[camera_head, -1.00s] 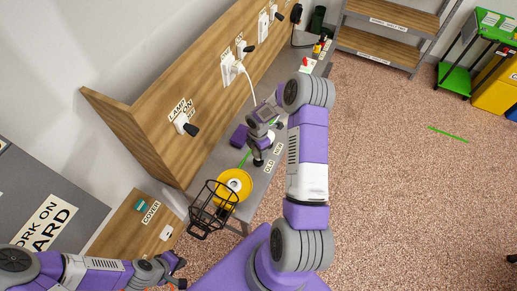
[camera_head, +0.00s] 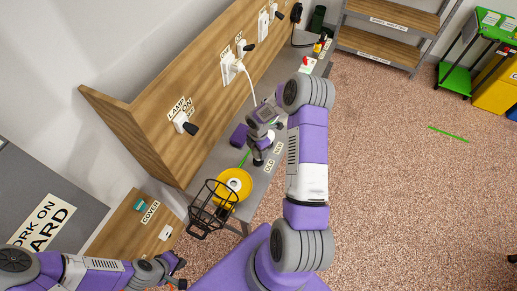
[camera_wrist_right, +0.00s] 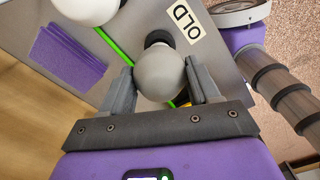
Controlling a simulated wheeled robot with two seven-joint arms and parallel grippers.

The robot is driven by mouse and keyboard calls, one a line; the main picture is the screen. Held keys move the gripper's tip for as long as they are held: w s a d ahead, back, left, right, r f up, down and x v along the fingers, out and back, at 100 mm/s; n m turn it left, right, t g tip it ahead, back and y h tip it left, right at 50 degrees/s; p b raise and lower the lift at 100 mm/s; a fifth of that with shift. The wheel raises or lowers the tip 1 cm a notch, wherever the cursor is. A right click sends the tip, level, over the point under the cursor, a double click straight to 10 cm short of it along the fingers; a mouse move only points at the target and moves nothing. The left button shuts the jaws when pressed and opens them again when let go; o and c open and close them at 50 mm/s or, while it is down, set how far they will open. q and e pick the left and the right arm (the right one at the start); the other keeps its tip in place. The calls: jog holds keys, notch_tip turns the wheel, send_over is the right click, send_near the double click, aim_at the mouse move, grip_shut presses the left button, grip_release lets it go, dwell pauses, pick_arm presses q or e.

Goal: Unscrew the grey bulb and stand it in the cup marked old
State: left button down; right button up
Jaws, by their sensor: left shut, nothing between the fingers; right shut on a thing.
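My right gripper (camera_wrist_right: 163,88) is shut on the round grey bulb (camera_wrist_right: 160,72), one finger on each side of it. A dark cup (camera_wrist_right: 157,37) shows just past the bulb, beside the OLD label (camera_wrist_right: 186,20). The bulb's lower end is hidden, so I cannot tell whether it is inside the cup or above it. In the head view this gripper (camera_head: 259,150) points down over the bench by the OLD label (camera_head: 268,165). The yellow lamp base (camera_head: 235,184) stands to its lower left. My left gripper (camera_head: 180,275) is shut and empty at the bottom left.
A black wire cage (camera_head: 208,212) stands beside the lamp base. A lamp switch (camera_head: 183,122) is on the wooden back panel. The floor to the right is mostly clear.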

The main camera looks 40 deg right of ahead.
jog(key=shift+f+b, duration=0.7)
jog(key=shift+f, duration=0.2)
jog(key=o, duration=0.9)
jog(key=shift+c, duration=0.2)
notch_tip(320, 180, up, 8)
jog(key=shift+f, duration=0.15)
